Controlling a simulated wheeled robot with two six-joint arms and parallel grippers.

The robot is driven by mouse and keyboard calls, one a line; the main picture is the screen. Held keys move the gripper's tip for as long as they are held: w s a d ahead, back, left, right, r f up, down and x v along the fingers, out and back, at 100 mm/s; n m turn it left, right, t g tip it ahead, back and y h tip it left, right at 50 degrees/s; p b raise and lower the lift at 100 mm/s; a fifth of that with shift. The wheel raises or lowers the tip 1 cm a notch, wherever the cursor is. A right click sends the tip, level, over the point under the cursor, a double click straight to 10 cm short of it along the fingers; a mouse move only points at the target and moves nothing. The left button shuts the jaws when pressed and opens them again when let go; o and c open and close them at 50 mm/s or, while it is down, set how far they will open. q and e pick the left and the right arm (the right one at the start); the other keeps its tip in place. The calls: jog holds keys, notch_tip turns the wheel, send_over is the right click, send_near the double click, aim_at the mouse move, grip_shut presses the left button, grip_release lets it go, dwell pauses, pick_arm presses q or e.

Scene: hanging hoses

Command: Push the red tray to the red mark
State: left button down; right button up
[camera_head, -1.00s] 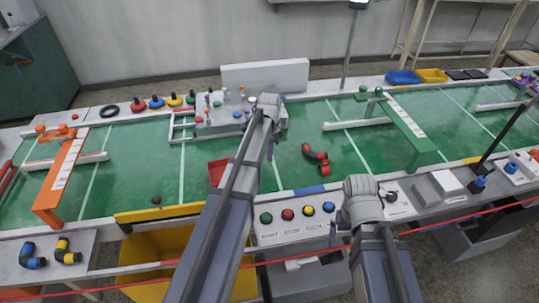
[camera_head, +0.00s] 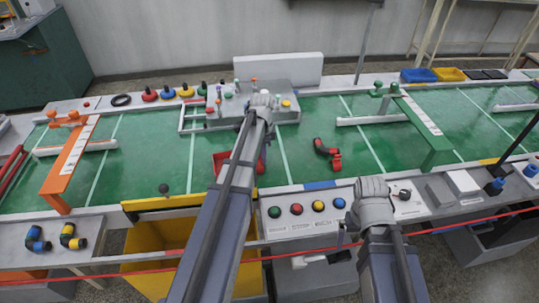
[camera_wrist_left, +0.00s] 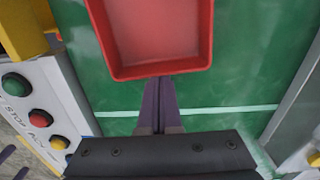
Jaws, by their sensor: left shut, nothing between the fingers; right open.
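The red tray (camera_head: 220,161) lies on the green surface, partly hidden behind my left arm in the head view. The left wrist view shows its near rim and hollow inside (camera_wrist_left: 155,35). My left gripper (camera_wrist_left: 158,84) is shut and empty, its fingertips close against the tray's near wall; I cannot tell whether they touch. In the head view my left arm hides most of that gripper. My right gripper (camera_head: 342,236) is open near the front button panel, mostly hidden by its own arm. I cannot pick out the red mark with certainty.
An orange gate (camera_head: 72,165) crosses the green surface at left, and a green gate (camera_head: 422,130) at right. A red-and-black elbow (camera_head: 327,153) lies right of the tray. A grey fixture block (camera_head: 285,92) stands behind. A yellow edge strip (camera_head: 170,202) runs in front.

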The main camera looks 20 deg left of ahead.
aim_at(219, 169)
pick_arm(q)
jog(key=s+a, duration=0.3)
jog(key=a, duration=0.1)
jog(key=s+a, duration=0.3)
jog(key=a, duration=0.2)
jog(key=s+a, duration=0.3)
jog(key=a, duration=0.2)
jog(key=shift+s+a, duration=0.2)
jog(key=shift+s, duration=0.2)
jog(key=shift+d, duration=0.1)
jog(key=shift+w+d, duration=0.35)
jog(key=shift+d, duration=0.05)
jog(key=shift+w+d, duration=0.6)
jog(key=shift+d, duration=0.35)
jog(key=shift+w+d+r+p, duration=0.2)
jog(key=shift+d+r+p, duration=0.1)
jog(key=shift+r+p, duration=0.25)
notch_tip(219, 169, up, 9)
jog(key=p, duration=0.9)
